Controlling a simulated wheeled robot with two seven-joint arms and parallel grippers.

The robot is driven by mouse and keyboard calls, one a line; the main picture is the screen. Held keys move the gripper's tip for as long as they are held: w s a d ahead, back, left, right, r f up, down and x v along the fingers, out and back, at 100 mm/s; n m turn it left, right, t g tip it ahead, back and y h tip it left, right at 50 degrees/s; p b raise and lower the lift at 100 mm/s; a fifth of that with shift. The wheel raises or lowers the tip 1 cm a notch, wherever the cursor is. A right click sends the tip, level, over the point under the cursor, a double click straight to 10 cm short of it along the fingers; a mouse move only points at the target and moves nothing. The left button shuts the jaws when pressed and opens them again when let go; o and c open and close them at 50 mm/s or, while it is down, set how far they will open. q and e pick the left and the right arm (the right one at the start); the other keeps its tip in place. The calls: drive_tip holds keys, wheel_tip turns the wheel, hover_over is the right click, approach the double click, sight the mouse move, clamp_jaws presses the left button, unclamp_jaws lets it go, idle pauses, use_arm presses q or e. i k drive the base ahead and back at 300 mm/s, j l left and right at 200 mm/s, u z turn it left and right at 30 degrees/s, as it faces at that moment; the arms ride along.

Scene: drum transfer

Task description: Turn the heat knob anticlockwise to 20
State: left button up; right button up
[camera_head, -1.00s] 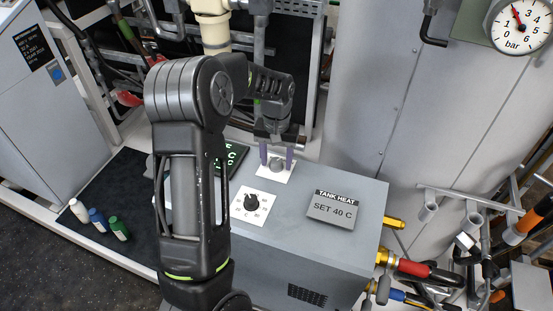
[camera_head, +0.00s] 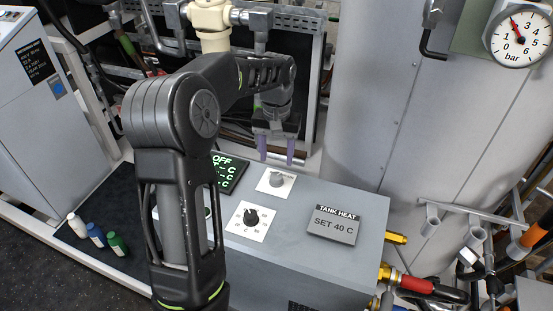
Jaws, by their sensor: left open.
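The heat knob (camera_head: 251,216) is a black dial on a white square plate with number marks, on top of the grey control box (camera_head: 300,235). A second, grey knob (camera_head: 276,180) sits on a white plate behind it. A sign (camera_head: 334,225) reads "TANK HEAT SET 40 C". My left gripper (camera_head: 276,157) is open and empty, its purple fingers pointing down behind and above the grey knob, apart from both knobs. My right gripper is not in view.
A dark display (camera_head: 230,170) with green text, reading "OFF" on top, is partly hidden by my left arm. Three small bottles (camera_head: 96,235) stand on a dark mat at left. A large grey tank (camera_head: 400,110) with a pressure gauge (camera_head: 519,38) rises behind at right.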

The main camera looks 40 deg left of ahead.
sight(251, 219)
drive_tip(key=k, duration=1)
